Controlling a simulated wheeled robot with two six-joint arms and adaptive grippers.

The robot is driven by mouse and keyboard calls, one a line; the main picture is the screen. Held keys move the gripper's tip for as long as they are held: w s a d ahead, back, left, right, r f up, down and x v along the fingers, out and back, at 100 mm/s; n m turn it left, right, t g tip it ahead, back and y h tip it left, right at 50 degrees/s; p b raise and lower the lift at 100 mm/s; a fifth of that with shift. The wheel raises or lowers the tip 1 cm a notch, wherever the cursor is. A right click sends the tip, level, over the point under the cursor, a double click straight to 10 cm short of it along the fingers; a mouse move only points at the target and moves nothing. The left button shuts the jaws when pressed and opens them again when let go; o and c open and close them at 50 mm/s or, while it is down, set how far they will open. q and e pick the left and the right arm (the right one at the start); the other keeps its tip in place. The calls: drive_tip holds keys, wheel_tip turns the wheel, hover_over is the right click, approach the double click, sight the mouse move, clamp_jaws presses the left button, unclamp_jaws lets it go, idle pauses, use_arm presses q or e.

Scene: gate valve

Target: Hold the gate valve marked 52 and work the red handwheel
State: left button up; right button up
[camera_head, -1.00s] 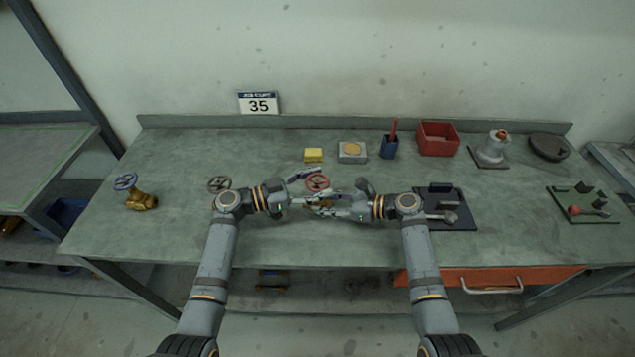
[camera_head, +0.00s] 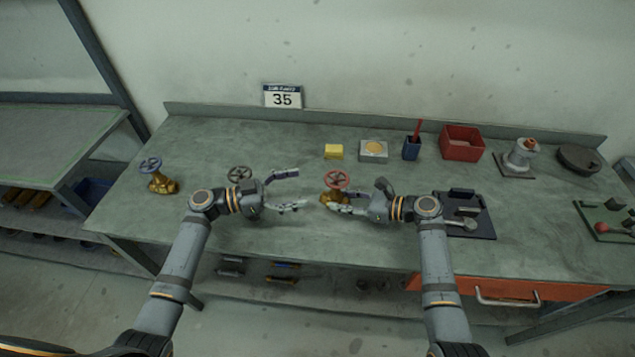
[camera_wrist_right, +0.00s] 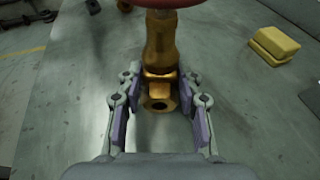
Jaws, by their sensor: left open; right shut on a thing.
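A brass gate valve (camera_head: 329,196) with a red handwheel (camera_head: 336,179) stands upright near the middle of the bench. No number is readable on it. My right gripper (camera_head: 346,203) is shut on its brass body from the right, below the wheel. In the right wrist view the brass body (camera_wrist_right: 160,50) rises between my fingers, and only the lower edge of the red wheel (camera_wrist_right: 168,3) shows at the top. My left gripper (camera_head: 300,190) is open and empty, left of the valve and apart from it, its fingers pointing towards it.
A brass valve with a blue handwheel (camera_head: 160,182) stands at far left. A dark handwheel (camera_head: 240,173) shows behind my left gripper. A dark tray (camera_head: 478,228) lies right.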

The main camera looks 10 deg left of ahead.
sight(337, 179)
use_arm(q)
drive_tip(key=shift+s+a, duration=0.25)
drive_tip(key=shift+a, duration=0.45)
drive_tip(key=shift+c, duration=0.2)
drive_tip(key=x, duration=0.1)
drive_tip(key=r+x, duration=0.1)
drive_tip(key=x, duration=0.1)
drive_tip(key=shift+w+d, duration=0.1)
drive_tip(key=shift+d, duration=0.2)
drive_tip(key=shift+c, duration=0.5)
drive_tip(key=x, duration=1.2)
drive_tip(key=c, duration=1.1)
drive_tip(key=shift+c, duration=0.7)
